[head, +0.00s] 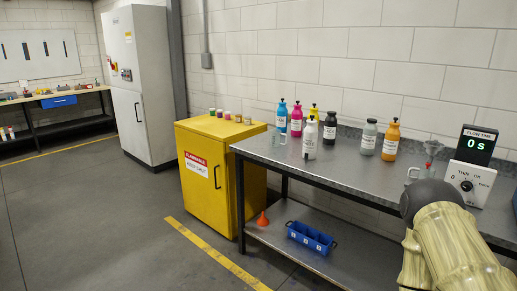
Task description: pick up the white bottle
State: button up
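The white bottle (310,138) stands upright on the grey-topped workbench (345,165), in front of the other bottles and near the bench's front left part. It has a dark cap and a printed label. Part of my arm shows at the lower right, over the right part of the bench. My gripper is not visible in the head view. Nothing hides the front of the white bottle.
Blue (281,116), magenta (296,120), black (330,127), grey (369,137) and orange (390,140) bottles stand near the white one; a yellow bottle (314,112) is partly hidden behind it. A timer box (471,170) reads 0 s. A yellow cabinet (208,175) stands left.

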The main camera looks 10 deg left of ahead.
aim_at(311, 132)
jog(key=u, duration=1)
jog(key=i, duration=0.85)
jog(key=u, duration=0.05)
